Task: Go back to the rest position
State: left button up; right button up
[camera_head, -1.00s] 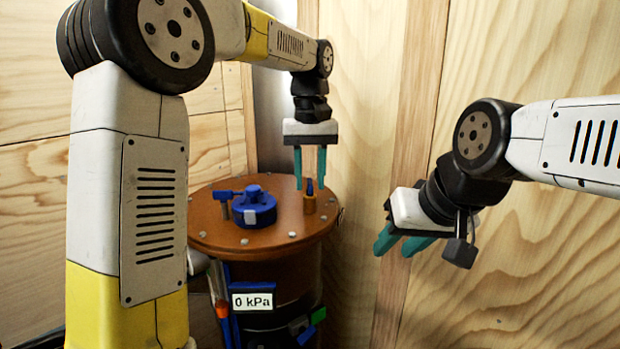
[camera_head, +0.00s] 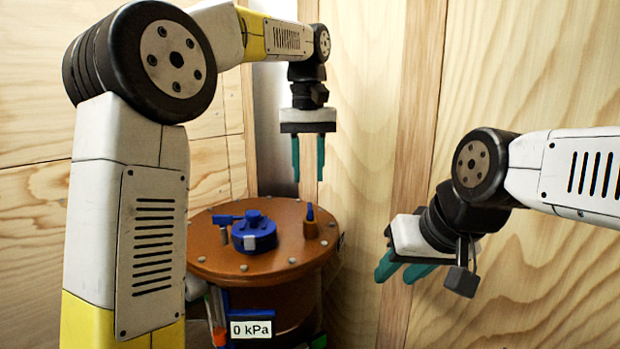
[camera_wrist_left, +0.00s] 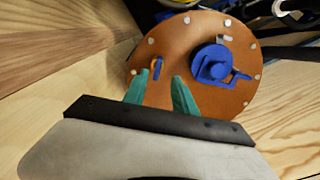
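My left gripper (camera_head: 308,158) hangs pointing down above the back right of the brown round lid (camera_head: 215,262). Its two teal fingers are apart with nothing between them. In the left wrist view the open fingers (camera_wrist_left: 157,92) point toward the lid (camera_wrist_left: 190,45), apart from it. My right gripper (camera_head: 400,268) is at the right, tilted down to the left, in front of the wooden wall. Its teal fingers are apart and empty.
The lid carries a blue valve cap with a handle (camera_head: 254,232) and a small brass fitting with a blue lever (camera_head: 310,226). A "0 kPa" display (camera_head: 251,329) is on the drum's front. Plywood walls (camera_head: 540,60) stand close behind and at the left.

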pick_arm(q)
jog(key=s+a+f+m+t+h, duration=0.1)
jog(key=s+a+f+t, duration=0.15)
jog(key=s+a, duration=0.65)
jog(key=s+a+f+t+h, duration=0.1)
jog(key=s+a+f+t, duration=0.2)
jog(key=s+a+f, duration=0.2)
jog(key=s+f, duration=0.3)
jog(key=s, duration=0.3)
jog(key=shift+s+f, duration=0.15)
jog(key=shift+f, duration=0.2)
jog(key=shift+s+a+t, duration=0.1)
jog(key=shift+t, duration=0.15)
